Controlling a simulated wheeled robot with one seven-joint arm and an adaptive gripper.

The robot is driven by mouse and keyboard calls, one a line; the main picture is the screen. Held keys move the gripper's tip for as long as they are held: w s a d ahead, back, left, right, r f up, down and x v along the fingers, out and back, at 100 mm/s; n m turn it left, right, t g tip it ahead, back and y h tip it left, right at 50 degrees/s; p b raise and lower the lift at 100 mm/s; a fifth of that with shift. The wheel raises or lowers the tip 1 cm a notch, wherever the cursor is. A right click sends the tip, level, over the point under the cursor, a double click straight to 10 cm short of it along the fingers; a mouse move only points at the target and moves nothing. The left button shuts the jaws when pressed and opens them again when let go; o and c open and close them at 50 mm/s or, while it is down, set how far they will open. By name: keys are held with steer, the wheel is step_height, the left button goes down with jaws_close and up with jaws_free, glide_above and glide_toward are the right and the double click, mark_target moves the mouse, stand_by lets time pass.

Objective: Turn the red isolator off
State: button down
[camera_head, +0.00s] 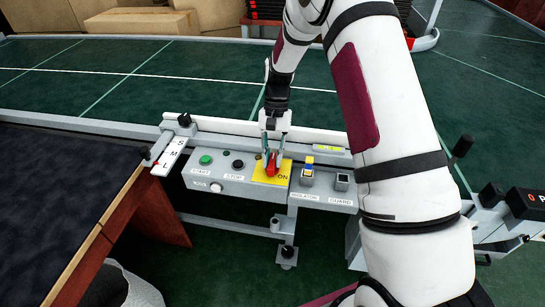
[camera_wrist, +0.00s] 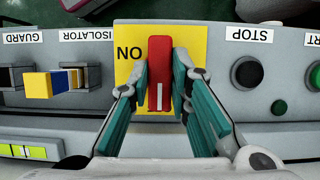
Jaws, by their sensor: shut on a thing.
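The red isolator handle (camera_head: 272,165) stands on a yellow plate (camera_head: 262,178) marked ON, on the grey control panel. In the wrist view the red handle (camera_wrist: 160,52) runs up and down the picture, with a white line near its lower end. The yellow plate (camera_wrist: 127,38) shows beside it, its lettering upside down. My gripper (camera_head: 271,150) reaches down over the plate from above. In the wrist view its teal-padded fingers (camera_wrist: 160,80) are shut on the handle, one on each side. The fingers hide parts of the handle's sides.
A green START button (camera_head: 205,160) and black STOP button (camera_head: 238,164) lie left of the plate. A blue-and-yellow key or plug (camera_head: 308,165) and the GUARD socket (camera_head: 342,180) lie right. The green conveyor (camera_head: 180,90) behind is clear.

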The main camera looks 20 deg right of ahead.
stand_by(0.3)
steer(key=c, duration=1.5)
jaws_free()
steer(key=v, duration=1.2)
